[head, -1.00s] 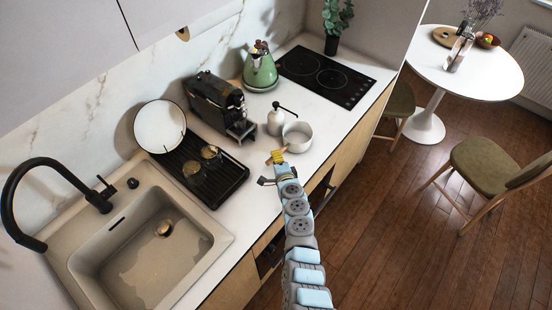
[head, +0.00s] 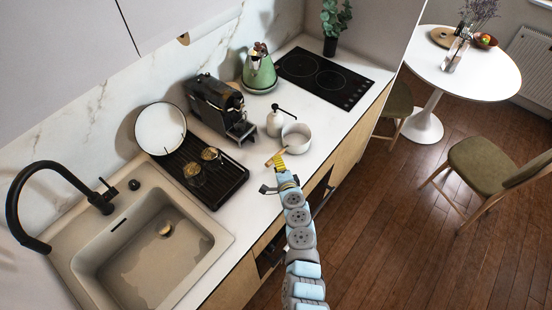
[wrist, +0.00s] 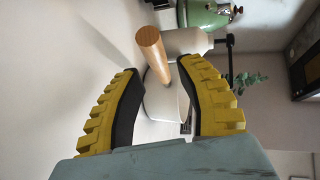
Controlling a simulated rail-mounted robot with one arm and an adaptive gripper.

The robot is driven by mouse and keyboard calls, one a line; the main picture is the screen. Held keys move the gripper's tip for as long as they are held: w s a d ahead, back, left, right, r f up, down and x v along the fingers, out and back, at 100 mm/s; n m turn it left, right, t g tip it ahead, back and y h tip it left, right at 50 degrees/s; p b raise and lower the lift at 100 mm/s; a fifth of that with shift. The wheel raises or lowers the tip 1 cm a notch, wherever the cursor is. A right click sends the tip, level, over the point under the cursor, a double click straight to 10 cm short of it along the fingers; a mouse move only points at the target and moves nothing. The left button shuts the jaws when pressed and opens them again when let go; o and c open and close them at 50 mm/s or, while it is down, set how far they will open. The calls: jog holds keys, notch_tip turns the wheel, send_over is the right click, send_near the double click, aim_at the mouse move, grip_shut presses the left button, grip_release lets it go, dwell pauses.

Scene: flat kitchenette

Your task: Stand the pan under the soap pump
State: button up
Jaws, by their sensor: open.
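The pan (head: 297,138) is a small white pot with a wooden handle (head: 283,150), standing upright on the white counter. The soap pump (head: 274,123), a white bottle with a black nozzle, stands close behind it, to its left. My gripper (head: 272,174) is open at the near side of the pan. In the wrist view the handle (wrist: 151,42) shows between the two yellow-and-black fingers of my gripper (wrist: 157,72), with gaps on both sides. The pan body (wrist: 160,103) is partly hidden by the right finger, and the soap pump (wrist: 184,42) is behind.
A black coffee machine (head: 220,107) and a green kettle (head: 259,70) stand behind. A black drying rack (head: 225,184) with glasses and a plate (head: 160,128) lies left, beside the sink (head: 150,240). A black hob (head: 325,75) is at the far right. Counter right of the pan is clear.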

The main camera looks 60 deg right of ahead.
jog(key=p+v, duration=0.1)
jog(key=v, duration=0.7)
jog(key=shift+s+a, duration=0.15)
jog(key=shift+a, duration=0.05)
jog(key=shift+r, duration=0.15)
